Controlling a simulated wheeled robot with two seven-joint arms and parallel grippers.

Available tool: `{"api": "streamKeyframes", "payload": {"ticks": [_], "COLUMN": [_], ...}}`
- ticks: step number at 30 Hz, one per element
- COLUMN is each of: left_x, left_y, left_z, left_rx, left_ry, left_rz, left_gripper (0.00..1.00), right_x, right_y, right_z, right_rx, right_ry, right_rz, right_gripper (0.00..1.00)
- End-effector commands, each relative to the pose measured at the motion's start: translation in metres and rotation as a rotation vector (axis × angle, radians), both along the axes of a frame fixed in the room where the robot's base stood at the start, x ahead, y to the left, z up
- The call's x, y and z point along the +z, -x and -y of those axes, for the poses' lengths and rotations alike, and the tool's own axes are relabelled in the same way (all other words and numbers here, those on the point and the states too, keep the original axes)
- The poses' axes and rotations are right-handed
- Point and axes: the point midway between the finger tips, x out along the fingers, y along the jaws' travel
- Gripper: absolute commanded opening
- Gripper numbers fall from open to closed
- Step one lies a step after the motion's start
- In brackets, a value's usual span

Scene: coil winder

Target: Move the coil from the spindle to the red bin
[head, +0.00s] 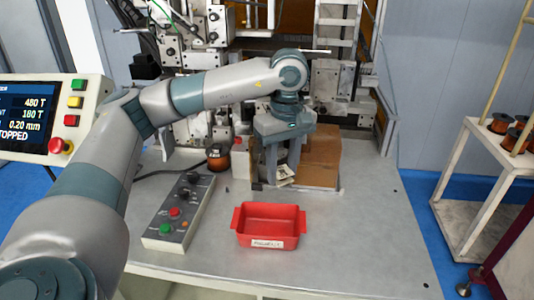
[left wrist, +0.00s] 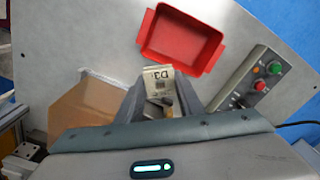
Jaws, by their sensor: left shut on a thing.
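My left gripper (head: 283,176) points down behind the red bin, shut on a small pale piece with a printed label, which looks like the coil (head: 286,173). In the left wrist view the coil (left wrist: 154,75) shows its "D3" label between the fingers; part of it is hidden by them. The red bin (head: 285,241) stands on the table nearer to me, apart from the coil and seemingly empty. The bin also shows in the left wrist view (left wrist: 183,42). I cannot make out the spindle. My right gripper is not in view.
A cardboard box (head: 322,158) stands just right of the gripper. A control box (head: 176,212) with buttons is left of the bin, and a copper wire spool (head: 218,157) is behind it. The winding machine (head: 200,60) fills the back. The table right of the bin is clear.

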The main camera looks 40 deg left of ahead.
Motion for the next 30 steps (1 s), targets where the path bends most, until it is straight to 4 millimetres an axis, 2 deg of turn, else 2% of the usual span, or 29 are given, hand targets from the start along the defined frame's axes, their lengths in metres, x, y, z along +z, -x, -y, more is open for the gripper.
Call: {"api": "streamKeyframes", "payload": {"ticks": [6,9,13,19,30], "left_x": [-0.032,-0.044,-0.055,-0.063,-0.063], "left_y": [0.015,0.025,0.036,0.044,0.045], "left_z": [0.066,0.093,0.117,0.132,0.134], "left_rx": [-0.517,-0.748,-0.963,-1.111,-1.125], "left_ry": [0.003,0.011,0.019,0.026,0.026], "left_rz": [-0.015,-0.019,-0.022,-0.021,-0.022], "left_gripper": [0.13,0.13,0.13,0.13,0.13], "right_x": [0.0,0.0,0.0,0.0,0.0], "right_y": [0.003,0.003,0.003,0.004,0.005], "right_z": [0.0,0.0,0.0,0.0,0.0], "right_rx": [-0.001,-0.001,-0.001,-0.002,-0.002], "right_ry": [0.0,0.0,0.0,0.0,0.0], "right_rz": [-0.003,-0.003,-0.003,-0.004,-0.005], "right_gripper": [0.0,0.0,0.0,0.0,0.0]}}
